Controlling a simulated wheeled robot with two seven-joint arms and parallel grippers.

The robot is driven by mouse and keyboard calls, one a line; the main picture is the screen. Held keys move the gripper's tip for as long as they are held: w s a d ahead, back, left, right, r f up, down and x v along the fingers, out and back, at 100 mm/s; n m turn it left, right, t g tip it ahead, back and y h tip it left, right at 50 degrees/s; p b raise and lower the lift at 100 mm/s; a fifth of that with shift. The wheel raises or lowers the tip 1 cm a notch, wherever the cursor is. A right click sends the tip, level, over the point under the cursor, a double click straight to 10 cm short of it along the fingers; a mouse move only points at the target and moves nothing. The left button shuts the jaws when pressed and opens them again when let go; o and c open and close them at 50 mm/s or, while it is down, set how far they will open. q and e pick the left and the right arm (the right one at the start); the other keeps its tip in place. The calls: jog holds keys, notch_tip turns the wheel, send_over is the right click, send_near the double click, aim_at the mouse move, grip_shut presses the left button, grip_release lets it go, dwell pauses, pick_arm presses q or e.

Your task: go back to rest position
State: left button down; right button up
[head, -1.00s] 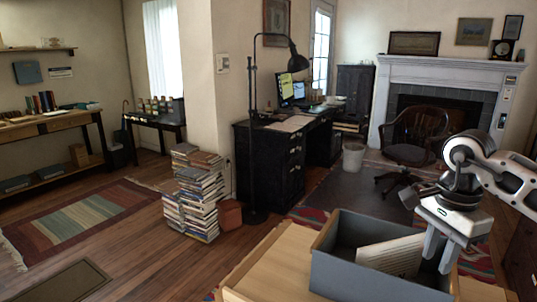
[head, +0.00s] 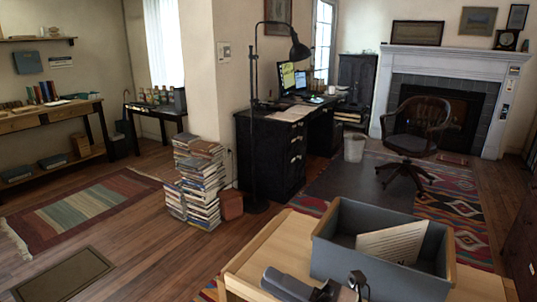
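My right gripper (head: 322,290) shows only in part at the bottom edge of the head view, as dark grey and black pieces in front of the wooden table (head: 280,245). Its fingers cannot be made out, so its opening is unclear. It is apart from the grey-blue box (head: 375,267), which stands on the table just beyond it. A cream, ribbed book or folder (head: 393,242) leans inside the box. My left gripper is not in view.
A tall stack of books (head: 200,185) stands on the floor left of a black desk (head: 270,155) with a lamp. A wooden chair (head: 420,125) and a fireplace (head: 445,70) are behind. The wood floor at left is open, with rugs.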

jog(key=s+d+f+m+t+h, duration=0.1)
jog(key=d+f+m+t+h, duration=0.5)
jog(key=m, duration=0.6)
jog(key=s+d+f+m+t+h, duration=0.1)
jog(key=d+f+m+h, duration=0.2)
jog(key=f+m+h, duration=0.7)
jog(key=s+d+f+m+g, duration=0.4)
jog(key=s+f+m+g, duration=0.1)
jog(key=s+f+m, duration=0.4)
jog(key=shift+s+m+h, duration=0.3)
jog(key=shift+s+m, duration=0.2)
jog(key=shift+m, duration=0.1)
jog(key=shift+o, duration=0.3)
